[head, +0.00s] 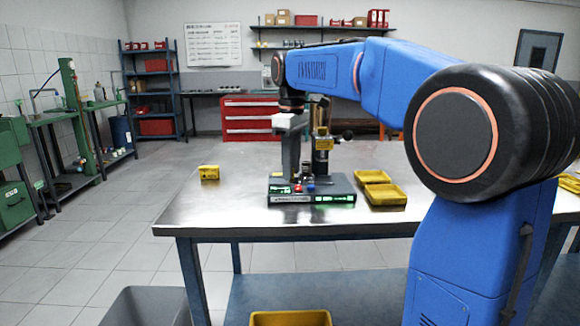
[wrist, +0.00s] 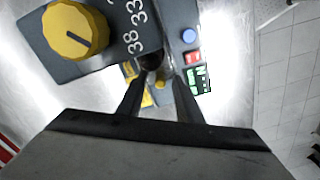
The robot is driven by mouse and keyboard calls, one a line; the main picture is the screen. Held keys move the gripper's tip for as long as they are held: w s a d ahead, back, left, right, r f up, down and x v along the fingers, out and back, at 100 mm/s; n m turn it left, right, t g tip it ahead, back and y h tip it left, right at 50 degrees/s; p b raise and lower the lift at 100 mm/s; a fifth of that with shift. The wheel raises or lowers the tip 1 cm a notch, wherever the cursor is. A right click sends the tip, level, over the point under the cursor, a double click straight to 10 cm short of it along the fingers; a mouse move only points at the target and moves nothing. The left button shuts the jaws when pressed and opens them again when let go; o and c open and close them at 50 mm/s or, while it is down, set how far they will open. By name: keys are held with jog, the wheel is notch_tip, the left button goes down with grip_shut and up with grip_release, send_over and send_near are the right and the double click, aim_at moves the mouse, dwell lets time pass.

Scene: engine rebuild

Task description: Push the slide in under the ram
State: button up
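A small press (head: 322,158) with a yellow label and a side lever stands on a dark base (head: 340,193) on the metal table. My gripper (head: 297,176) points down just left of the press column, low over the base. In the wrist view its two fingers (wrist: 158,75) stand apart, with a dark rounded part (wrist: 150,61) at their tips; contact cannot be told. Yellow pieces show behind and between the fingers. A grey block with a yellow knob (wrist: 75,28) and printed numbers is close at upper left. I cannot clearly make out the slide or the ram.
A blue button (wrist: 189,36), a red button (wrist: 193,57) and a green display (wrist: 203,79) are right of the fingers. Yellow trays (head: 382,195) lie right of the base; a small yellow box (head: 209,173) stands left. The table's front left (head: 215,215) is clear.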

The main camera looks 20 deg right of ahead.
notch_tip(320, 180, up, 17)
jog(key=shift+r, duration=0.2)
dwell(0.7)
jog(key=s+a+f+n+h, duration=0.1)
jog(key=a+f+n+h, duration=0.1)
jog(key=a+n+h, duration=0.65)
jog(key=d+f+y, duration=0.1)
jog(key=d+f, duration=0.1)
jog(key=f, duration=0.3)
jog(key=d+f+n+y, duration=0.1)
jog(key=d+f, duration=0.2)
jog(key=f, duration=0.2)
jog(key=w+d+f+n+y, duration=0.1)
jog(key=d+f+y, duration=0.1)
jog(key=f, duration=0.3)
jog(key=shift+d+f+t, duration=0.25)
jog(key=shift+d+t, duration=0.15)
grip_shut()
